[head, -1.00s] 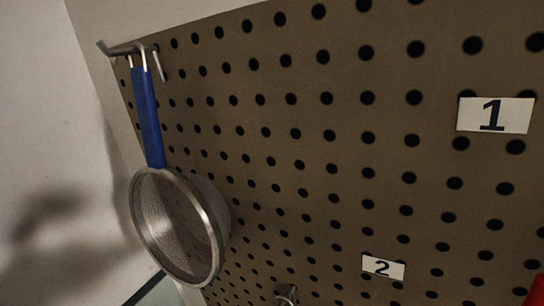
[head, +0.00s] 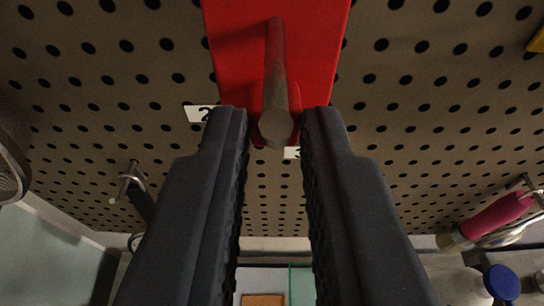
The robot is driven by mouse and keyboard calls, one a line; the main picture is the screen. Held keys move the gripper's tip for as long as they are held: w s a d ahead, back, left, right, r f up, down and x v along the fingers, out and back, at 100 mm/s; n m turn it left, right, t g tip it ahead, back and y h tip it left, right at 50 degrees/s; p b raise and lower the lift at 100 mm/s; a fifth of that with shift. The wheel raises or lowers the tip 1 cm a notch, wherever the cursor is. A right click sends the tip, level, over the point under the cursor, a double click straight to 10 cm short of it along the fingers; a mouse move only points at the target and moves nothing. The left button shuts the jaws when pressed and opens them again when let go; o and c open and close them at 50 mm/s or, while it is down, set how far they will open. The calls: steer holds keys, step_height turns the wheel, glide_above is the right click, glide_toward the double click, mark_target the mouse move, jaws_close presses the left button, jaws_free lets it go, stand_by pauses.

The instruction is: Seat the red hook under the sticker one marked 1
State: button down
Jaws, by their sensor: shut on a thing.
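The red hook is a red plate (head: 230,45) with a grey peg that points toward me, at the top middle of the head view. My gripper (head: 277,115) is shut on the red hook, with its dark fingertips at the plate's lower part on both sides of the peg. The sticker marked 2 (head: 197,113) is on the pegboard (head: 110,75), just left of the left fingertip. Another white sticker (head: 292,153) is mostly hidden below the plate. The sticker marked 1 is not in view now. I cannot tell whether the plate touches the board.
A metal hook (head: 128,182) with a dark handle hangs at the left, and part of a strainer (head: 10,165) shows at the left edge. A pink-handled tool (head: 495,215) hangs at the right. A blue-capped container (head: 502,282) stands at lower right. A yellow piece (head: 538,40) shows at upper right.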

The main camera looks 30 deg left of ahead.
mark_target(274, 94)
steer(key=shift+w+a+r+p, duration=0.1)
steer(key=shift+w+a+p, duration=0.3)
steer(key=shift+w, duration=0.3)
steer(key=shift+w+a+p, duration=0.15)
steer(key=shift+w+a, duration=0.3)
steer(key=shift+w, duration=0.25)
steer(key=shift+b, duration=0.5)
stand_by(0.9)
steer(key=shift+w+a+p, duration=0.55)
steer(key=shift+w+a, duration=0.05)
steer(key=shift+w, duration=0.35)
stand_by(0.5)
steer(key=c, duration=1.3)
jaws_free()
steer(key=shift+s, duration=0.1)
steer(key=b+v, duration=0.3)
steer(key=v, duration=1)
steer(key=shift+s+d, duration=0.15)
steer(key=shift+s, duration=0.1)
